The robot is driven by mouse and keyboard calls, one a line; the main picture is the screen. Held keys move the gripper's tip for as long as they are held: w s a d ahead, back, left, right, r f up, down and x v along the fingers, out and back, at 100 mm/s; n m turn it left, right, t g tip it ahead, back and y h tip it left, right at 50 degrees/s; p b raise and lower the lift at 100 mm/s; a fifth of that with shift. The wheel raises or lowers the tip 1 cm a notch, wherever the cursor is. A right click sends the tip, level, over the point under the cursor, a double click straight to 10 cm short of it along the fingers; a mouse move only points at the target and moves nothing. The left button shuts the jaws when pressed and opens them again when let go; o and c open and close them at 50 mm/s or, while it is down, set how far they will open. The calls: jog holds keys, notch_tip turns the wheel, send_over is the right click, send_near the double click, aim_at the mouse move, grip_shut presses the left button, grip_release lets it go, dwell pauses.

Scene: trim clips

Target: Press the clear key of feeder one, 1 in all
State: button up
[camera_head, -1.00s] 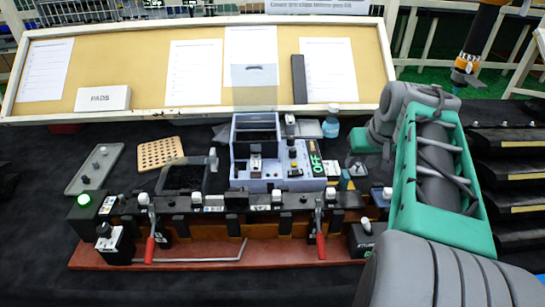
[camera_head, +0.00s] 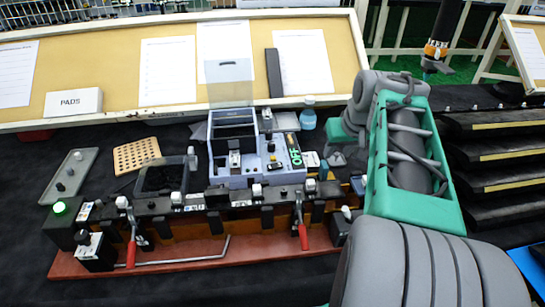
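A blue-grey unit (camera_head: 240,178) with an open-topped bin stands at the middle of the fixture. I cannot read which key is the clear key, nor a feeder number. My arm comes in from the lower right. My gripper (camera_head: 335,156) is small, partly hidden by my arm, and appears just right of the panel. I cannot tell whether its fingers are open or whether it touches anything.
A grey tray (camera_head: 70,177) and a perforated tan board (camera_head: 137,155) lie at left. A PADS box (camera_head: 74,102) stands before the notice board (camera_head: 120,99). Black stacked trays (camera_head: 500,153) are at right.

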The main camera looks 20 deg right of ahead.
grip_shut()
dwell(1.5)
